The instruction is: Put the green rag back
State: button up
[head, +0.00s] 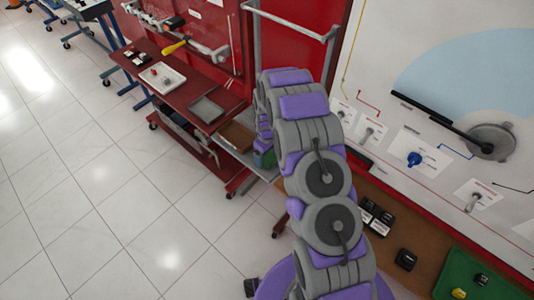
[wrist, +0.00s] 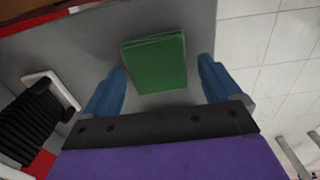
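The green rag (wrist: 155,62) looks like a flat, folded square in the wrist view. It lies on a grey surface (wrist: 85,45), with its near part between my fingers. My gripper (wrist: 162,70) has two blue fingers spread wide, one on each side of the rag. Gaps show between both fingers and the rag, and I cannot tell its height above the surface. In the head view a small green patch (head: 264,158) shows past my arm on a low grey shelf, partly hidden. My fingers are not clear there.
A red cart (head: 150,62) with a white tray (head: 162,88) and a grey tray (head: 206,109) stands left of my arm. A brown tray (head: 236,137) is close by. A white panel (head: 430,60) with knobs rises at right.

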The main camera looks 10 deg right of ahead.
aim_at(268, 156)
jog(key=shift+o, duration=0.5)
jog(key=shift+d+r, duration=0.1)
jog(key=shift+r, duration=0.5)
notch_tip(268, 156, up, 11)
jog(key=p, duration=0.3)
jog(key=s+r+m, duration=0.3)
jog(key=s+r, duration=1.3)
jog(key=r, duration=0.2)
jog(key=s+r+m+g, duration=0.1)
jog(key=s+r+m, duration=0.1)
jog(key=s, duration=1.1)
jog(key=s+r+m, duration=0.2)
jog(key=s+r, duration=0.3)
jog(key=s, duration=0.8)
jog(key=shift+g, duration=0.4)
